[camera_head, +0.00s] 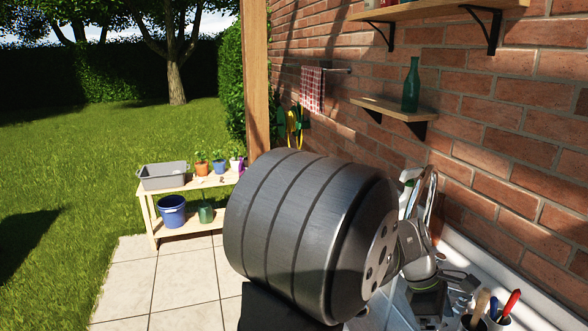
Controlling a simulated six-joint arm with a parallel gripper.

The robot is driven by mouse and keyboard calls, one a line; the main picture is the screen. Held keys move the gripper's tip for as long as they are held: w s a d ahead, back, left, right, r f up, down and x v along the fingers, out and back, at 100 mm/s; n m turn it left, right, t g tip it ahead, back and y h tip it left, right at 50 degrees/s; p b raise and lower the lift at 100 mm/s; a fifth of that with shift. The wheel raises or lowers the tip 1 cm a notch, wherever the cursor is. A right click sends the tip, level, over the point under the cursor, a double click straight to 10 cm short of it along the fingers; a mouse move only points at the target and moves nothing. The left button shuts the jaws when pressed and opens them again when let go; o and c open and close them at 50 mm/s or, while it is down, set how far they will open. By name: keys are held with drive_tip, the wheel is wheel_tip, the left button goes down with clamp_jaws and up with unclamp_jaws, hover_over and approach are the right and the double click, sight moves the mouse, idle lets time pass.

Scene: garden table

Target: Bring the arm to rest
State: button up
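A large dark grey ribbed cylinder, which looks like part of my own arm, fills the middle of the view close to the camera. Grey rounded parts join its right side, above the counter along the brick wall. A dark part below them may be my gripper (428,300). Its fingers do not show clearly, so I cannot tell whether it is open or shut or whether it holds anything. Much of the counter is hidden behind the cylinder.
Cups with tool handles (490,318) stand at the lower right near the brick wall (510,150). A green bottle (411,88) stands on a wall shelf (388,106). A wooden bench (150,212) with a grey tub (163,177), pots and a blue bucket (172,214) stands at the left.

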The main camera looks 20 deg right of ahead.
drive_tip(key=w+a+n+t+h, duration=0.1)
drive_tip(key=w+n, duration=0.2)
drive_tip(key=w, duration=0.3)
drive_tip(key=w+a+n+h, duration=0.2)
drive_tip(key=w+n, duration=0.1)
drive_tip(key=w, duration=0.3)
drive_tip(key=shift+w+a+t, duration=0.25)
drive_tip(key=shift+w+t, duration=0.15)
